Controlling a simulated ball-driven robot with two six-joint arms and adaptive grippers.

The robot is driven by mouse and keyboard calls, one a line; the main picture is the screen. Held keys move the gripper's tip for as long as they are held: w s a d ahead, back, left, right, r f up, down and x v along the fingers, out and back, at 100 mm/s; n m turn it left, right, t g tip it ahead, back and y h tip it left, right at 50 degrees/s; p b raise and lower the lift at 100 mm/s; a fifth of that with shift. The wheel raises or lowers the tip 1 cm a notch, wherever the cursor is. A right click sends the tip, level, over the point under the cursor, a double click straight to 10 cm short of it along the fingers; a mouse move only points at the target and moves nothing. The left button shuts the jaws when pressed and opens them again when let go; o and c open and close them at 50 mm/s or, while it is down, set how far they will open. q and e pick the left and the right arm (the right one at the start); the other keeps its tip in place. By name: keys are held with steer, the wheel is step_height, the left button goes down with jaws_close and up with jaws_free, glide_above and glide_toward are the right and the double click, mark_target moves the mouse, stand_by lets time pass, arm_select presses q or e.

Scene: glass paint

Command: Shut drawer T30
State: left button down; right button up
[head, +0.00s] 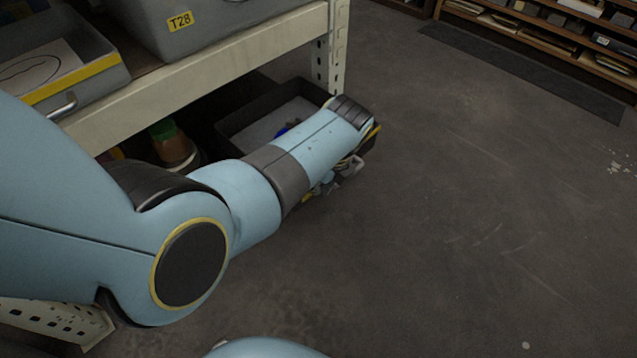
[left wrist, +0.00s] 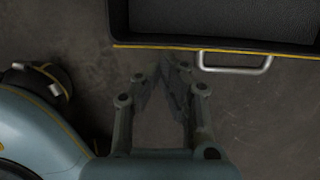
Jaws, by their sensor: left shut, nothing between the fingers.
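A dark grey drawer (head: 262,101) stands pulled out low under the shelf in the head view. I take it to be T30, but no label on it is readable. It holds a pale sheet and a small blue item. My left arm hides much of its front. In the left wrist view, the drawer's yellow-edged front (left wrist: 150,46) and metal handle (left wrist: 236,66) are at the top. My left gripper (left wrist: 176,68) is shut and empty, with its tips just below the front edge and left of the handle. In the head view the left gripper (head: 345,172) is partly hidden. My right gripper is not in view.
A grey bin labelled T28 (head: 215,30) and an open yellow-edged drawer (head: 85,75) are on the shelf above. A brown item with green (head: 173,145) sits beneath the shelf. Open floor (head: 480,230) lies to the right. Another shelf (head: 540,35) stands at the back right.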

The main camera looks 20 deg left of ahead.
arm_select(q)
steer(key=w+a, duration=0.1)
steer(key=a, duration=0.3)
steer(key=w+a, duration=0.2)
steer(key=a, duration=0.2)
steer(key=w+a, duration=0.1)
steer(key=a, duration=0.3)
steer(key=shift+w+a+p, duration=0.2)
steer(key=shift+w+p, duration=0.05)
steer(key=shift+p, duration=0.1)
steer(key=shift+w+a, duration=0.15)
steer(key=shift+a, duration=0.25)
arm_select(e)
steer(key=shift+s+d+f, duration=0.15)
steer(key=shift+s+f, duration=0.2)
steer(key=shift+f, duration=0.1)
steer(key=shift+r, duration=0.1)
